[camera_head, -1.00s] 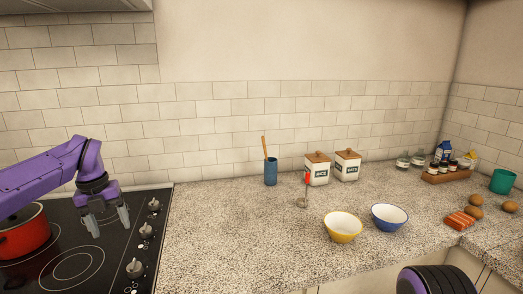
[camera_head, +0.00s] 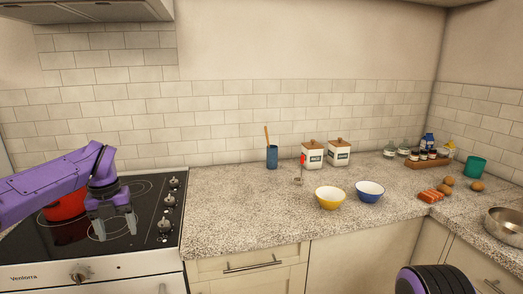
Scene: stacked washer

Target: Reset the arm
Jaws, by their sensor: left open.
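My left arm comes in from the left over the black stove top, and my left gripper (camera_head: 114,227) hangs with its fingers pointing down. The two fingers are apart with nothing between them. The gripper is above the front part of the stove top (camera_head: 35,246). A red pot (camera_head: 66,206) stands on the stove behind my left arm, which partly hides it. At the bottom right a dark ribbed part of my right arm shows, but my right gripper is out of the frame.
Stove knobs (camera_head: 166,226) line the stove's right side. On the counter (camera_head: 245,205) are a yellow bowl (camera_head: 330,203), a blue bowl (camera_head: 369,197), two canisters (camera_head: 313,155), a blue cup (camera_head: 272,162) and a metal pan (camera_head: 505,226). Drawers (camera_head: 250,270) lie below. The counter beside the stove is clear.

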